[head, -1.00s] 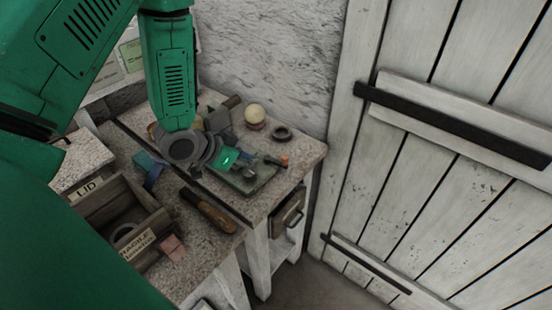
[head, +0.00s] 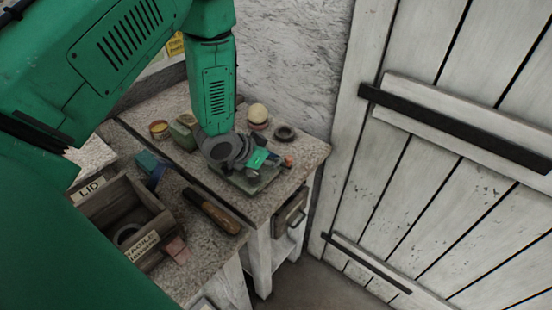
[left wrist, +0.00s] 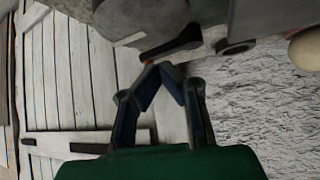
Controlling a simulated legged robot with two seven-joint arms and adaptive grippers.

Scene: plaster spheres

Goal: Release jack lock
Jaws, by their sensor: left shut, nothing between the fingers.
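A grey flat device (head: 250,182), which I take for the jack, lies on the stone worktop near its right edge, partly hidden by my left gripper. A small orange tip (head: 289,160) shows at its right side. My left gripper (head: 279,160) is low over the device, with its fingers shut and empty. In the left wrist view the fingertips (left wrist: 166,68) meet just beside a dark lever-like bar (left wrist: 172,43) with a bit of orange at its end. I cannot tell whether they touch it. The lock's state is not clear. My right gripper is not in view.
A pale ball (head: 258,113) and a dark ring (head: 285,133) sit behind the device. A plank door (head: 440,180) stands right.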

